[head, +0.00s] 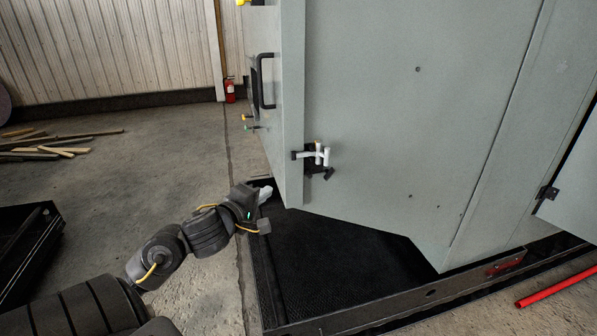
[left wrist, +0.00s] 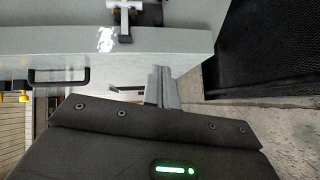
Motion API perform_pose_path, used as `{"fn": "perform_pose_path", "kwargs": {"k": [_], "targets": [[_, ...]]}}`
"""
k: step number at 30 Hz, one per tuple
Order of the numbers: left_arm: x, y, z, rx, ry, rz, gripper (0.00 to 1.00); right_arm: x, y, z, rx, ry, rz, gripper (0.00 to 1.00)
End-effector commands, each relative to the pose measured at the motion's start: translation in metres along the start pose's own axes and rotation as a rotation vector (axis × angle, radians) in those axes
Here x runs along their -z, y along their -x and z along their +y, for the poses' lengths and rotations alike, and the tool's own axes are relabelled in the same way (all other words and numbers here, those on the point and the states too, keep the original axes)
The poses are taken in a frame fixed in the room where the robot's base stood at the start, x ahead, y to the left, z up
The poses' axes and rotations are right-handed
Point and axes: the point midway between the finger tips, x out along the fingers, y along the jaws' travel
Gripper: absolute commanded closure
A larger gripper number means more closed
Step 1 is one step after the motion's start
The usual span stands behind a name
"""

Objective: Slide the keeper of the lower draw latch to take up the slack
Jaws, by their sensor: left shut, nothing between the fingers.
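A draw latch (head: 318,154) with a pale lever, dark parts and an orange tip sits low on the grey enclosure, just right of its vertical corner edge. Its dark bracket reaches left to that edge; I cannot tell clearly which part is the keeper. The latch also shows at the top of the left wrist view (left wrist: 126,14). My left gripper (head: 266,191) is shut and empty, below and left of the latch, apart from it, near the enclosure's bottom corner. Its pale fingers (left wrist: 163,78) point toward the panel in the left wrist view. My right gripper is out of view.
The grey enclosure (head: 400,120) stands over a black mat (head: 330,255) inside a metal frame. A black handle (head: 264,80) sticks out of its left face. A red bar (head: 556,286) lies at right, and planks (head: 50,148) at left. Open floor lies left of the enclosure.

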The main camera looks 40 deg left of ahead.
Motion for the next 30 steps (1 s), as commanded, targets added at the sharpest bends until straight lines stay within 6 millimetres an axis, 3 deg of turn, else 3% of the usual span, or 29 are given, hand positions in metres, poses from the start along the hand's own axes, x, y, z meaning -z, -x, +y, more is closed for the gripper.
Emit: {"fn": "perform_pose_path", "kwargs": {"k": [5, 11, 24, 30], "targets": [[-0.002, 0.005, 0.01, -0.018, 0.017, -0.002, 1.0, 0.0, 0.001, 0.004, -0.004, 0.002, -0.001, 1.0], [-0.001, -0.009, 0.009, -0.019, 0.02, 0.0, 1.0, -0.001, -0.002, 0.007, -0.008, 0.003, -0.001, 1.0], [-0.002, -0.096, 0.01, -0.018, 0.02, -0.001, 1.0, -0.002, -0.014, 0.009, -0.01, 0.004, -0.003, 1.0], [-0.022, -0.116, 0.01, -0.017, 0.02, -0.003, 1.0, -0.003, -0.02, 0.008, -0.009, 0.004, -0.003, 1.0]]}}
